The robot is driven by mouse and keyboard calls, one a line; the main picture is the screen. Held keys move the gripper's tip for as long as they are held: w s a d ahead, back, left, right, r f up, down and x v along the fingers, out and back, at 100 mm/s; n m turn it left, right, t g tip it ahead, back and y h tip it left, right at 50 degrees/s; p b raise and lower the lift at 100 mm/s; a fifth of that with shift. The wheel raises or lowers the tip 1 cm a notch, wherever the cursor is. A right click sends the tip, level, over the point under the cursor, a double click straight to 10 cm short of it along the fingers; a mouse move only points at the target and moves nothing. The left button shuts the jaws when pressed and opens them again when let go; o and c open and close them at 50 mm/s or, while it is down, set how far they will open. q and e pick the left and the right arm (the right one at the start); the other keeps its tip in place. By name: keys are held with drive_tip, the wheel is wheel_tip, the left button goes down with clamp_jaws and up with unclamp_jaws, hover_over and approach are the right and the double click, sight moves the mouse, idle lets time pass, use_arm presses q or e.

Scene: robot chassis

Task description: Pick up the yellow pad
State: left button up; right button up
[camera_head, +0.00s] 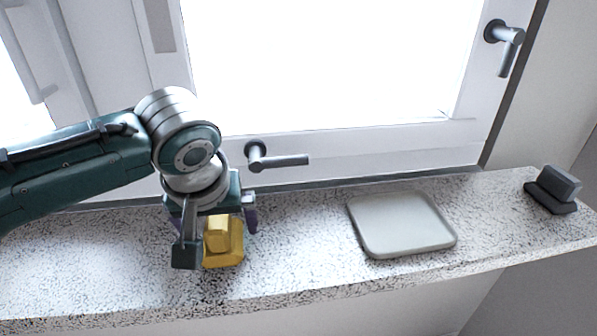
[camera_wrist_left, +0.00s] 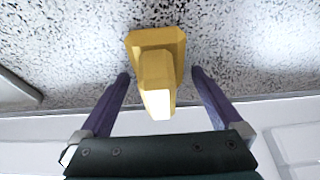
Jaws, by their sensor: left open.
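The yellow pad (camera_head: 225,246), with a raised block-like handle on a wider base, sits on the speckled sill. My left gripper (camera_head: 219,240) is above it, pointing down, and partly covers it in the head view. In the left wrist view, the yellow pad (camera_wrist_left: 157,68) lies between and beyond the two purple fingers of my left gripper (camera_wrist_left: 158,80). The fingers are open, with a gap on each side of the handle. My right gripper is not in view.
The speckled stone sill (camera_head: 310,225) runs below a white window with a grey handle (camera_head: 277,160) close behind my gripper. A pale grey tray (camera_head: 402,222) lies to the right. A dark grey pad (camera_head: 552,190) sits at the far right. The sill's front edge is near.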

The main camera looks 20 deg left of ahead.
use_arm(q)
drive_tip(key=c, duration=1.3)
drive_tip(key=shift+r, duration=0.1)
drive_tip(key=shift+c, duration=0.2)
wheel_tip(320, 180, up, 20)
drive_tip(key=p, duration=0.3)
